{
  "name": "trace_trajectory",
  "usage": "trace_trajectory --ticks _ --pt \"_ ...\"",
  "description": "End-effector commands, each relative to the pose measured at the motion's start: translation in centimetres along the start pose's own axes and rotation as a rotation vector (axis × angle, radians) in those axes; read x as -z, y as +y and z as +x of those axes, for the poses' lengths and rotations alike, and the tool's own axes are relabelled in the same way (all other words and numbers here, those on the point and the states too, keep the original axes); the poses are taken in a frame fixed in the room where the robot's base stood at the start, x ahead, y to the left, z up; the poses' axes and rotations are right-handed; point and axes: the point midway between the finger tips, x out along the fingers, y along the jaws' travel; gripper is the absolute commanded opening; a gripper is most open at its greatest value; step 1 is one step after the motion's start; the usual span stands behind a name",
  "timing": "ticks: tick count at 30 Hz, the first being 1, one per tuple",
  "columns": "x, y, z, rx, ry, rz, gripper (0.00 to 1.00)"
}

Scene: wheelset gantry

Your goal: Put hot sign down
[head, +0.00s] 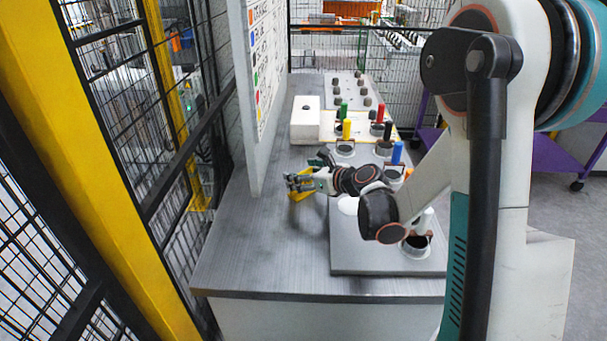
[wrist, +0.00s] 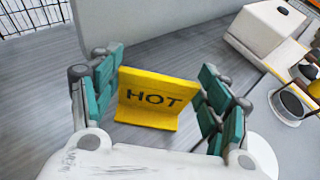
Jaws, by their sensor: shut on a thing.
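The yellow hot sign (wrist: 157,97), a bent plate with HOT in black letters, is between the teal finger pads of my gripper (wrist: 163,72) in the wrist view. My gripper is shut on it, though a little of each pad stands beside the plate's edges. In the head view the sign (head: 299,197) is a small yellow patch below my gripper (head: 297,181), partly covered by the fingers, over the left part of the grey table (head: 250,250). I cannot tell whether its lower edge touches the table.
A grey board (head: 345,262) with holders and coloured cylinders lies to the right, partly behind my arm. A white chart panel (head: 262,75) rises along the left. The table's front left is clear.

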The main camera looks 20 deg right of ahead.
Motion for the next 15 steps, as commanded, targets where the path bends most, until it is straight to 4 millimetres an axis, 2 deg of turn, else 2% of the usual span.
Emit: trace_trajectory --ticks 1,3,15 --pt "0.06 -0.01 0.04 0.000 0.000 0.000 0.75" --pt "0.05 -0.01 0.03 0.000 0.000 0.000 0.90" --pt "-0.01 0.00 -0.01 0.000 0.000 0.000 0.90"
